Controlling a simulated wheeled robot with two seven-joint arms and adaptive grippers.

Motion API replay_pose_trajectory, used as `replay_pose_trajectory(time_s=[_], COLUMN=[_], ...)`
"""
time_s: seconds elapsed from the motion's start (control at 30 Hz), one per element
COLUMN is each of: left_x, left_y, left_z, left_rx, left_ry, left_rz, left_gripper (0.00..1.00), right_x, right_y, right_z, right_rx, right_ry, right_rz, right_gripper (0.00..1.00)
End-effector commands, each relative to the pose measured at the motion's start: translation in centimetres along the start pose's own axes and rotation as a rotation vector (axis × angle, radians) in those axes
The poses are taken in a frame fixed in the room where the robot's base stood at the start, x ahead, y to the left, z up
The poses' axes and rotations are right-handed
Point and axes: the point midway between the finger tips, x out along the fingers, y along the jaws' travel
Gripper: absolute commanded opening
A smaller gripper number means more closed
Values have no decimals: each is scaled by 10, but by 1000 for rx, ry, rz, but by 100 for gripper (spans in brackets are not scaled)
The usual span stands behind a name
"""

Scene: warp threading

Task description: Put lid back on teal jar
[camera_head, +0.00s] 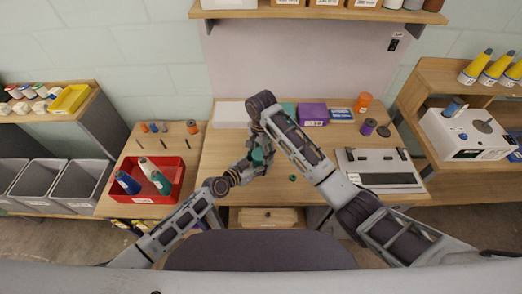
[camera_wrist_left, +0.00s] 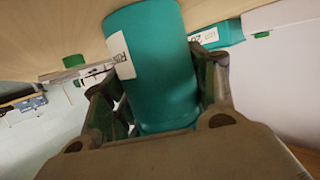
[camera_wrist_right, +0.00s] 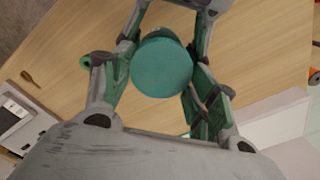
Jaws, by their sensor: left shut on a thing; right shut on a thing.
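The teal jar (camera_wrist_left: 160,60), with a white label, is between the fingers of my left gripper (camera_wrist_left: 160,100), which is shut on it. It also shows in the head view (camera_head: 258,155), held above the table. My right gripper (camera_wrist_right: 155,70) is shut on the round teal lid (camera_wrist_right: 161,68), whose flat face shows between its fingers. Both grippers are close together over the table, the right one coming from above. The lid hides the jar's mouth, so I cannot tell whether lid and jar touch.
A wooden table (camera_head: 225,160) lies below. A purple box (camera_head: 313,114), orange spool (camera_head: 363,102) and grey device (camera_head: 378,170) stand on its right. A small green thing (camera_head: 292,177) lies near the front. A red tray (camera_head: 122,191) with cones is at left.

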Motion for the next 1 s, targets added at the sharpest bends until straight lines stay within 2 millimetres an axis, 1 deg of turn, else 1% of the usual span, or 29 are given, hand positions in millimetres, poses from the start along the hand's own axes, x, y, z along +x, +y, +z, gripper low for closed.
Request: replay_pose_trajectory(time_s=[0.5,0.6,0.77,1.0], left_x=[0,0,0,0], left_y=[2,2,2,2], left_z=[1,2,2,2], left_rx=[-1,-1,-1,-1], left_ry=[-3,-3,-3,-3], left_rz=[3,3,3,3], left_gripper=[0,0,0,0], right_x=[-1,-1,-1,-1], right_y=[0,1,2,2], right_z=[2,2,1,1], right_rx=[553,641,706,706], right_ry=[-6,-4,-3,-2], right_rz=[-3,-3,-2,-2], right_gripper=[46,46,46,46])
